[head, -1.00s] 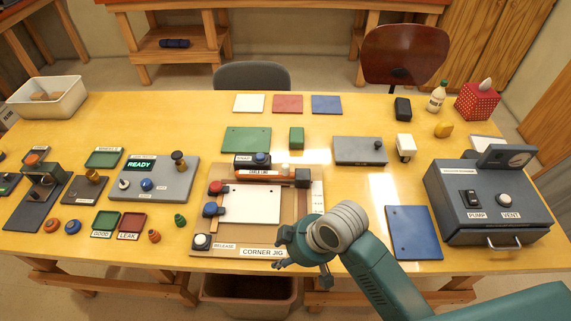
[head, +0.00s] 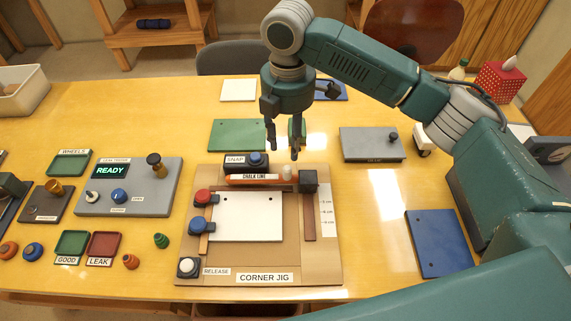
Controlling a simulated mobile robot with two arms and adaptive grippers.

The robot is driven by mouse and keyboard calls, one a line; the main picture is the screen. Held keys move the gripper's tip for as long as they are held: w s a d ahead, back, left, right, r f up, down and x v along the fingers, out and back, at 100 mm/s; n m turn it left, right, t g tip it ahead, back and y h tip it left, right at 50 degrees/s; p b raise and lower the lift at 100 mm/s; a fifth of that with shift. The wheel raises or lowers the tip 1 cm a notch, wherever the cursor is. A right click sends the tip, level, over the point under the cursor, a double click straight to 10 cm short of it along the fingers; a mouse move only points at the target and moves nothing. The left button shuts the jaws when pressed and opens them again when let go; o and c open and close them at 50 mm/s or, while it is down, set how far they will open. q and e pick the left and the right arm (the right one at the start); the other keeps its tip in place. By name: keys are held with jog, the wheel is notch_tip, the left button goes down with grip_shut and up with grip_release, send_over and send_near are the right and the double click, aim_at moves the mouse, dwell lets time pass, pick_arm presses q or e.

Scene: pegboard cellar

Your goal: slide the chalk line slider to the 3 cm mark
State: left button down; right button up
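The corner jig (head: 258,262) is a brown board holding a white plate (head: 247,218). At its back lies an orange bar labelled CHALK LINE (head: 255,180), with a pale knob (head: 288,173) at its right end. A dark block (head: 309,181) sits at the top of a brown strip (head: 309,222), beside a white cm scale (head: 326,211). Which part slides is not clear. My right gripper (head: 283,152) points down over the jig's back edge, fingers apart and empty, close above the knob but apparently not touching it. My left gripper is out of view.
Red (head: 203,197) and blue (head: 199,227) knobs and a white RELEASE button (head: 188,267) line the jig's left side. A SNAP unit (head: 246,163) stands behind the orange bar. A green block (head: 297,130) is partly hidden by my gripper. A blue plate (head: 437,243) lies right.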

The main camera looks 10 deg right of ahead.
aim_at(288, 168)
jog(key=shift+s+f, duration=0.15)
jog(key=shift+f, duration=0.25)
notch_tip(288, 168, down, 8)
jog(key=shift+f+p, duration=0.2)
jog(key=shift+p, duration=0.85)
jog(key=shift+f, duration=0.6)
grip_shut()
